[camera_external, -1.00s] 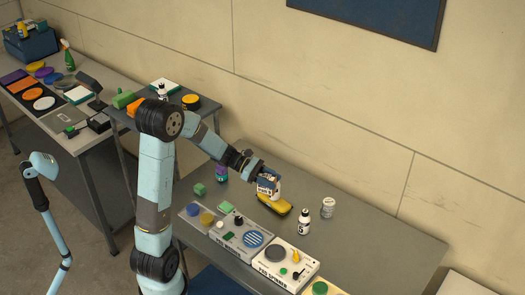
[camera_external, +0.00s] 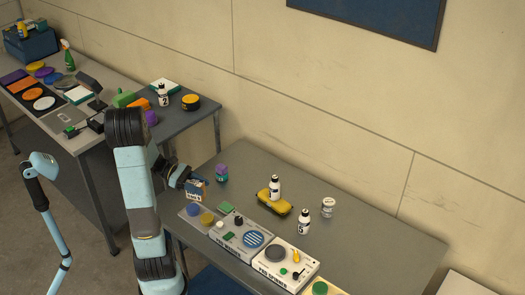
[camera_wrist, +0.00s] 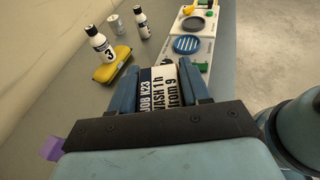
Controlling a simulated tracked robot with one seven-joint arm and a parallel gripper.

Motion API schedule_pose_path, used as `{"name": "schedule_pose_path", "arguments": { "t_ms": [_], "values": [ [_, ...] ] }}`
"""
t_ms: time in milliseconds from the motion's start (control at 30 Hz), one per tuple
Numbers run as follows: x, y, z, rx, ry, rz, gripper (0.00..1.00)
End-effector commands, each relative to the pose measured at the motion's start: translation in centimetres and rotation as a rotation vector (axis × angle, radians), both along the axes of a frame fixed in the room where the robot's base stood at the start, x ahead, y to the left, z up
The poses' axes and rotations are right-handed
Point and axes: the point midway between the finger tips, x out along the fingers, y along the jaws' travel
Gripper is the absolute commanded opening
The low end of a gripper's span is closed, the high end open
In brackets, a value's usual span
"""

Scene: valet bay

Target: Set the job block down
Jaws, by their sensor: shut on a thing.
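The job block (camera_external: 196,189) is a small block with a white and dark-blue printed face.
The pad washer (camera_external: 240,240) and pad spinner (camera_external: 285,267) line the bench's front edge. A bottle (camera_external: 274,184) stands on a yellow sponge (camera_external: 263,206). Another bottle (camera_external: 304,225) and a white jar (camera_external: 328,208) stand to the right. A purple-topped item (camera_external: 221,169) is close behind the block.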

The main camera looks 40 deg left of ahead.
Motion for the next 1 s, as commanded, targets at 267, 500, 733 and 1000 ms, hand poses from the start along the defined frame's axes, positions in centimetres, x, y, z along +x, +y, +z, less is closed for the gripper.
{"name": "schedule_pose_path", "arguments": {
  "t_ms": [267,500,733,1000],
  "values": [
    [-1.8,0.8,0.0,0.0,0.001,0.011,0.13],
    [1.5,1.5,-1.6,-0.003,0.002,0.008,0.13],
    [5.5,2.3,-3.3,-0.003,0.002,0.009,0.13],
    [8.7,2.9,-6.4,-0.004,0.002,0.009,0.13]
  ]
}}
